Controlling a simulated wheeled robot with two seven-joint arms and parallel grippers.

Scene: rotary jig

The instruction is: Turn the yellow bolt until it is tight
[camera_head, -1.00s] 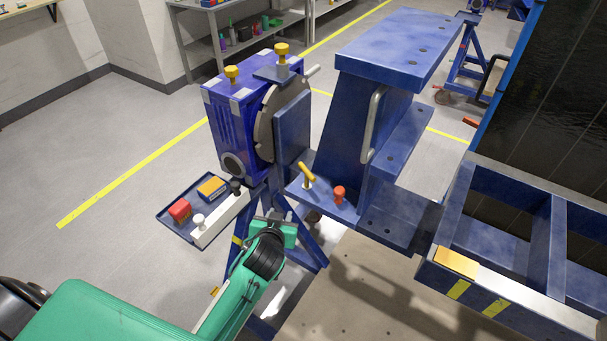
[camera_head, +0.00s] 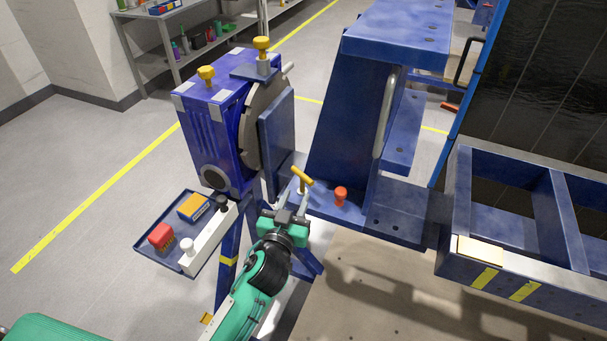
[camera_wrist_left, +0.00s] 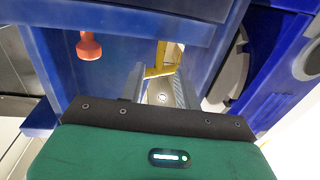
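The yellow bolt (camera_head: 302,177) has a bar-like handle and stands on the blue ledge (camera_head: 322,203) at the foot of the blue fixture. In the left wrist view the yellow bolt (camera_wrist_left: 158,66) shows between and just beyond the fingertips. My left gripper (camera_head: 292,203) is close in front of the bolt, pointing at it. In the left wrist view its two grey fingers (camera_wrist_left: 160,82) are apart with a gap between them, so it is open. I cannot tell whether a finger touches the bolt. My right gripper is not in view.
A red knob (camera_head: 340,195) stands on the ledge right of the bolt. The blue jig housing (camera_head: 212,135) carries two yellow knobs (camera_head: 207,76) on top. A tray (camera_head: 178,258) with a red item and a yellow box lies to the left. A tall blue bracket (camera_head: 345,115) rises behind.

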